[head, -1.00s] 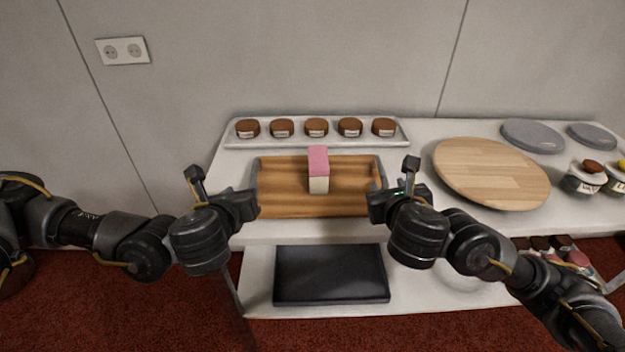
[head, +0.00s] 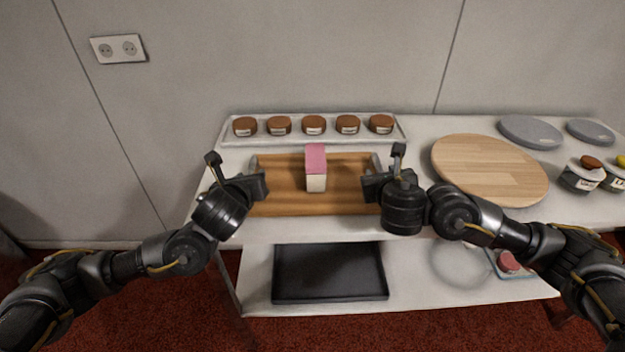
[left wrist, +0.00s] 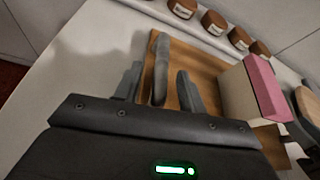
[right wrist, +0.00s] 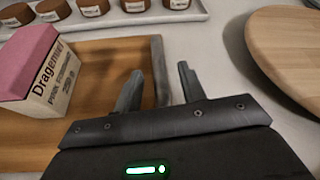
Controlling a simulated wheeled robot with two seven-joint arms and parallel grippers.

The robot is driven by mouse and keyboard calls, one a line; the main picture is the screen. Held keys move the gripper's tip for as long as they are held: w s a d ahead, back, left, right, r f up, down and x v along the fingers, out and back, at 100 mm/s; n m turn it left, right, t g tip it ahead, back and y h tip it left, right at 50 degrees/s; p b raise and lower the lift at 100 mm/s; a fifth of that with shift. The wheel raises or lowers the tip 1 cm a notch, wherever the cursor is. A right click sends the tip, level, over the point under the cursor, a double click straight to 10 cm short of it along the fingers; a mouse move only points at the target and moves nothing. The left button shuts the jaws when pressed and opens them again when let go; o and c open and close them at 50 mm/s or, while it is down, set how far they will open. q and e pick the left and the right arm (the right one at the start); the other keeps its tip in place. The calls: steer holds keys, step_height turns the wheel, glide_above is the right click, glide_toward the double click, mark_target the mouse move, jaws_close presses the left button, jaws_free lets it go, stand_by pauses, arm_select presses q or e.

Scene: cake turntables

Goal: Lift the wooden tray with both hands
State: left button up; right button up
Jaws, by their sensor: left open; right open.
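The wooden tray (head: 280,196) lies on the white table, with grey raised ends. A pink-topped box (head: 316,168) stands upright on it near the middle. My left gripper (head: 258,184) is open at the tray's left end. In the left wrist view its fingers (left wrist: 160,92) stand apart, one on each side of the grey end wall (left wrist: 160,68). My right gripper (head: 372,184) is open at the tray's right end. In the right wrist view its fingers (right wrist: 158,90) stand on both sides of the grey end wall (right wrist: 158,65). I cannot tell whether any finger touches a wall.
A white tray (head: 228,137) with several brown-topped jars lies behind. A round wooden board (head: 490,168) lies to the right, with grey discs (head: 530,132) and jars (head: 583,174) beyond. A dark tray (head: 330,272) lies on the lower shelf.

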arm_select(q)
steer(key=shift+w+d+f, duration=0.1)
steer(key=shift+w+f, duration=0.1)
steer(key=shift+w, duration=0.25)
arm_select(e)
steer(key=shift+w+f, duration=0.15)
steer(key=shift+w, duration=0.3)
arm_select(q)
steer(key=shift+x, duration=0.85)
arm_select(e)
steer(key=shift+x, duration=0.9)
arm_select(q)
steer(key=shift+c, duration=0.3)
arm_select(e)
steer(key=shift+c, duration=0.3)
arm_select(q)
jaws_close()
arm_select(e)
jaws_close()
